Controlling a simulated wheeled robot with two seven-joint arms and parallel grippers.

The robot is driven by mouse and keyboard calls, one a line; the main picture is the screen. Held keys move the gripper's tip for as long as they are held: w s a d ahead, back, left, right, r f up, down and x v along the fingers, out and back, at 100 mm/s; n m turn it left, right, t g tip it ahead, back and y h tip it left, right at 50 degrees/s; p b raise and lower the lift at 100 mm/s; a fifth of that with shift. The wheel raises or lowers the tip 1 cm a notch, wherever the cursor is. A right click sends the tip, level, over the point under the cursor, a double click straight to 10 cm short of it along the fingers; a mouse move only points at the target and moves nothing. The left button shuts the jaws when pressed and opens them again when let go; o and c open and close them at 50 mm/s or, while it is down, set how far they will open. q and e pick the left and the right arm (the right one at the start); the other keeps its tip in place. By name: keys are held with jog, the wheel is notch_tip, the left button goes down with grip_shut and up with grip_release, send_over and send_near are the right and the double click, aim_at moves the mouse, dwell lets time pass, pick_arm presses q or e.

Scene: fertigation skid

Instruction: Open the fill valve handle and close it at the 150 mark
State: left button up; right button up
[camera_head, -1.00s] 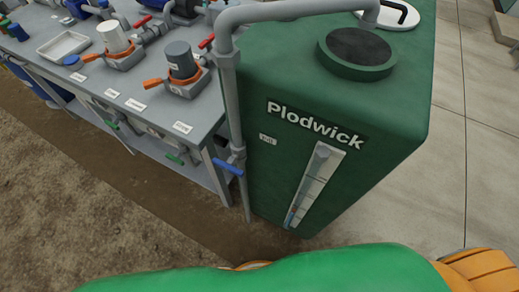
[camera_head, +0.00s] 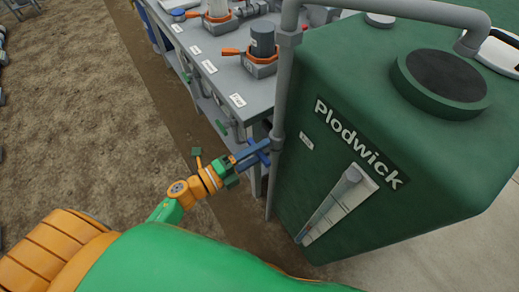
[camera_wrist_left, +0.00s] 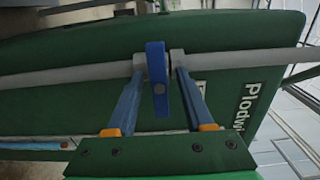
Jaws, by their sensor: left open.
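The fill valve handle is a blue lever on the grey vertical pipe (camera_head: 285,90) beside the green tank (camera_head: 420,190). In the left wrist view the blue handle (camera_wrist_left: 158,82) stands between the two blue fingers of my left gripper (camera_wrist_left: 159,64), with visible gaps on both sides. In the head view my left gripper (camera_head: 258,153) reaches the pipe and largely hides the handle. A pale sight gauge (camera_head: 340,205) is on the tank front, with blue near its bottom; the 150 mark is too small to read. My right gripper is out of view.
A grey bench (camera_head: 215,75) with orange-handled valves (camera_head: 262,62) stands left of the pipe. A black round lid (camera_head: 445,75) is on the tank top. Bare soil (camera_head: 75,130) lies left of my arm.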

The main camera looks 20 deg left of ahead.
pick_arm(q)
jog(key=shift+a, duration=0.1)
grip_shut()
jog(key=shift+n+p, duration=0.55)
jog(key=shift+n, duration=0.55)
jog(key=n+p, duration=0.1)
jog(key=n, duration=0.2)
jog(key=shift+n, duration=0.3)
jog(key=n+p, duration=0.2)
jog(key=n, duration=0.3)
jog(key=shift+n, duration=0.4)
grip_release()
